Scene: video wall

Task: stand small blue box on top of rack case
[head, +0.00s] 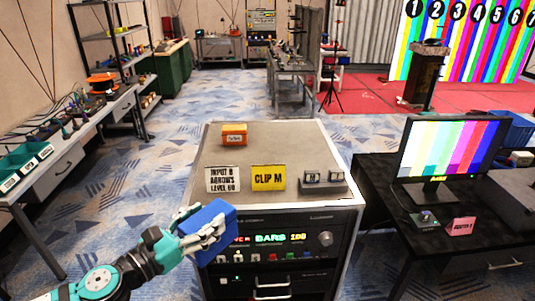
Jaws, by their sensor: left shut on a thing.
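The small blue box (213,222) is held in my left gripper (205,235), whose fingers are shut on it. The box is tilted and in front of the rack case (290,139), at its front left edge and around the height of its upper front. I cannot tell whether it touches the case. The gripper's fingers cover part of the box. The rack case has a flat grey top and a front with lit displays, a knob and drawer handles. My right gripper is not in view.
On the case top stand an orange box (234,134), a white card (222,180), a yellow card (268,178) and a small switch unit (324,181). The middle and back right of the top are clear. A black desk with a monitor (450,150) stands at right.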

